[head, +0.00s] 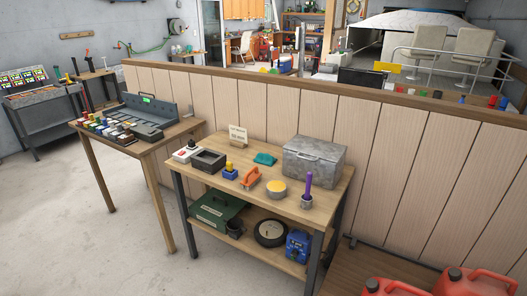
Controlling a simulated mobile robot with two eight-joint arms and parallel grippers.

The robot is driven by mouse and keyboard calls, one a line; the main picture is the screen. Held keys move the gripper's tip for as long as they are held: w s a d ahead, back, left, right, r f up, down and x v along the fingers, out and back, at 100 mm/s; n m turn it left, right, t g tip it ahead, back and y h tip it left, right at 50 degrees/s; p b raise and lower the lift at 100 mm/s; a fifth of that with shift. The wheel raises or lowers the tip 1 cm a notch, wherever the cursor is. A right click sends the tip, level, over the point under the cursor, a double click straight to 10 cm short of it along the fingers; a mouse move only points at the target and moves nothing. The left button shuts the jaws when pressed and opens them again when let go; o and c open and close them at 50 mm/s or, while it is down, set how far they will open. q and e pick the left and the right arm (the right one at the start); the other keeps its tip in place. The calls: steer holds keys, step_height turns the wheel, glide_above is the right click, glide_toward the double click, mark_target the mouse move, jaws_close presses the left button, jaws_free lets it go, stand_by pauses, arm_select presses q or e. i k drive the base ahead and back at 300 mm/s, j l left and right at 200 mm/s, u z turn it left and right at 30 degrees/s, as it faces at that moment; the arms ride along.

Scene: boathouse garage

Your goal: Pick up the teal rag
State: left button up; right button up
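The teal rag (265,159) lies on the wooden workbench top (246,206), toward its back edge. It looks like a small folded or crumpled cloth. A grey metal box (314,161) stands just to its right, and a small sign card (238,135) stands to its left. An orange-handled tool (250,179) and a yellow-topped round tin (276,189) are in front of it. Nothing covers the rag. Neither of my grippers shows in the head view.
A wooden partition (400,170) rises right behind the bench. A purple-handled item in a cup (308,190) stands at the bench's front right. A second table (150,150) is at left. Red cans (470,282) are at lower right. The floor (95,245) at left is clear.

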mark_target(266, 159)
steer(key=i+j, duration=0.25)
steer(key=i+j+z, duration=0.15)
steer(key=i+j, duration=0.4)
steer(key=j, duration=0.2)
steer(key=i+j+z, duration=0.15)
steer(key=i+j, duration=0.3)
steer(key=j, duration=0.25)
steer(key=i+j+z, duration=0.1)
steer(key=i+j, duration=0.15)
steer(key=i+j+z, duration=0.1)
steer(key=j, duration=0.4)
steer(key=i+j, duration=0.35)
steer(key=i+j+z, duration=0.1)
steer(key=i+j, duration=0.15)
steer(key=i, duration=0.25)
